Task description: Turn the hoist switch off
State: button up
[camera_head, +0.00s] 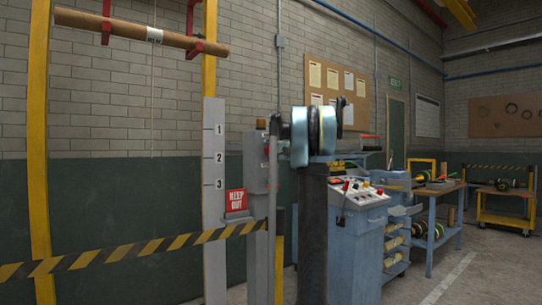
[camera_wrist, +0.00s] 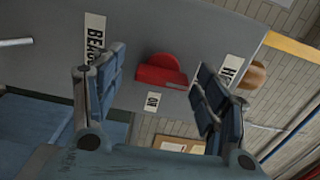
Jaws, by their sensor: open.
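In the wrist view a red switch handle (camera_wrist: 162,72) sits on a grey panel (camera_wrist: 180,30), with a small white label (camera_wrist: 152,100) that seems to read ON beside it. A white label starting with H (camera_wrist: 233,68) is partly hidden by the right finger. My gripper (camera_wrist: 162,60) is open, its two fingers on either side of the red handle in the picture; I see no contact, and the distance is unclear. In the head view my gripper (camera_head: 320,132) is beside a grey box (camera_head: 256,162); the handle cannot be made out there.
A label starting BEA (camera_wrist: 95,40) is partly behind the left finger. A tan rounded part (camera_wrist: 255,75) shows at the panel's right edge. A striped barrier (camera_head: 130,250) and a red KEEP OUT sign (camera_head: 235,200) stand left. A blue control console (camera_head: 355,245) stands right.

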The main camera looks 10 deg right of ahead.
jog(key=v, duration=1.2)
jog(key=s+a+f+n+g, duration=0.4)
jog(key=s+a+f, duration=0.5)
jog(key=s+f, duration=0.25)
jog(key=s+a+f+n+g, duration=0.4)
jog(key=s+a+f, duration=0.55)
jog(key=s, duration=0.35)
jog(key=s+d+f+n+g+h, duration=0.2)
jog(key=s+d+f+g+h, duration=0.1)
jog(key=s+f, duration=1.1)
jog(key=s+d+f+n+g+h, duration=0.2)
jog(key=s+f+h, duration=0.3)
jog(key=s+f, duration=0.9)
jog(key=shift+s+d+n+g, duration=0.3)
jog(key=shift+s+d+g, duration=0.1)
jog(key=shift+s+d, duration=0.4)
